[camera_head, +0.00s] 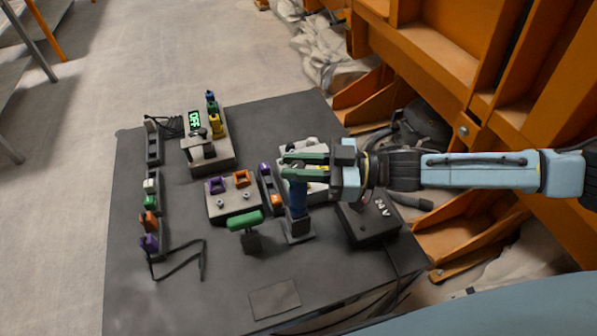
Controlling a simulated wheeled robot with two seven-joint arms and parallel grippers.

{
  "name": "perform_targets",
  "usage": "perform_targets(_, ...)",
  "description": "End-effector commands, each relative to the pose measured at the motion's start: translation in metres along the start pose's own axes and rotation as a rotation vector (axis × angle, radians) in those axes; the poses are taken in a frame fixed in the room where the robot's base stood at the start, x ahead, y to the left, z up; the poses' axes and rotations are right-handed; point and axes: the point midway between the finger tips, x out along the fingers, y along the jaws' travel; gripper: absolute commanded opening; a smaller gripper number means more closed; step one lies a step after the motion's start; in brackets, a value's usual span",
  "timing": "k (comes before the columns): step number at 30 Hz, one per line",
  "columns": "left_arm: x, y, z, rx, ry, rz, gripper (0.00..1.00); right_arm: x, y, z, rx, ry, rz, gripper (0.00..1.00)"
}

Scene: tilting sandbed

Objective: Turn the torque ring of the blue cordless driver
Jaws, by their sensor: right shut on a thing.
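The blue cordless driver (297,199) stands upright on a dark grey foot (298,231) near the middle of the table. My right gripper (294,165) reaches in from the right, its green fingers at the driver's upper end. It is shut on the driver there. The fingers hide the top of the driver, so I cannot make out the torque ring or its setting. My left gripper is not in view.
On the dark table (277,300), a green-handled tool (245,222) stands left of the driver, and a black 24 V box (369,222) stands right. A grey block with purple and orange parts (235,203) and a box reading OFF (207,150) lie farther left.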

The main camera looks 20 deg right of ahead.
Motion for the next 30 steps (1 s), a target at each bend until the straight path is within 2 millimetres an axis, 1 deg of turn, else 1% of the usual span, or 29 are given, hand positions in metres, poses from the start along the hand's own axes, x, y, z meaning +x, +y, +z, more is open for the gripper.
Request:
perform_targets(3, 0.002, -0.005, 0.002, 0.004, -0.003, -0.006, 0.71, 0.001, 0.001, -0.001, -0.004, -0.001, -0.077, 0.0)
perform_targets(9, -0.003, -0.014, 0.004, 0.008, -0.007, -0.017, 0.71, 0.001, 0.002, -0.002, -0.004, -0.001, -0.244, 0.0)
perform_targets(13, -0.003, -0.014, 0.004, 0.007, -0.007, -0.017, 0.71, 0.002, 0.001, -0.001, -0.001, 0.0, -0.368, 0.0)
perform_targets(24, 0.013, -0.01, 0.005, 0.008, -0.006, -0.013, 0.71, 0.002, 0.0, 0.001, -0.001, 0.002, -0.653, 0.0)
perform_targets(30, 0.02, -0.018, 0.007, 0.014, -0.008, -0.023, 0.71, 0.002, 0.0, 0.0, -0.001, 0.004, -0.743, 0.0)
